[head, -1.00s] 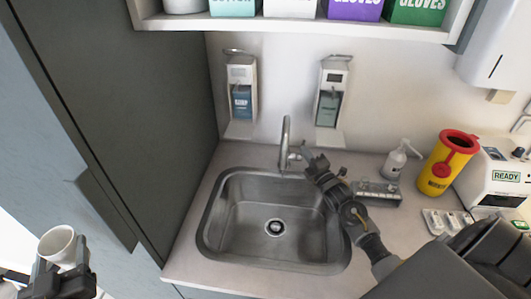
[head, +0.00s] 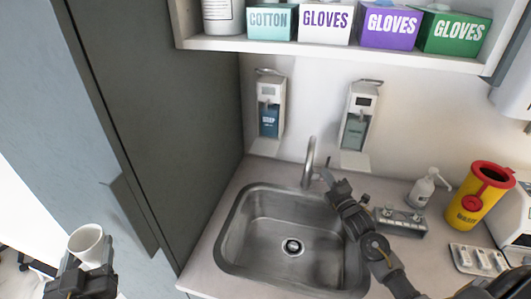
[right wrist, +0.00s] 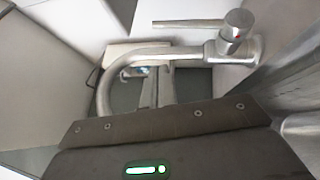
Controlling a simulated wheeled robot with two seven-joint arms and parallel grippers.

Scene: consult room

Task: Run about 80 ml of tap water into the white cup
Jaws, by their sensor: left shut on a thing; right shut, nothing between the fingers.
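The white cup (head: 86,243) is at the lower left of the head view, held upright or slightly tilted, well left of the sink. My left gripper (head: 85,268) is shut on it. The steel tap (head: 311,158) stands at the sink's back edge, with its spout over the basin. My right gripper (head: 333,184) is shut and empty, close to the right of the tap; I cannot tell whether it touches the lever. In the right wrist view the curved spout and the lever (right wrist: 188,23) with a red dot show clearly. I see no water stream.
The steel sink (head: 228,235) looks empty. Two wall dispensers (head: 269,112) hang behind it. A metal rack (head: 400,222), a pump bottle (head: 424,189) and a yellow bin (head: 472,205) stand to the right. A tall dark cabinet (head: 160,120) stands between cup and sink.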

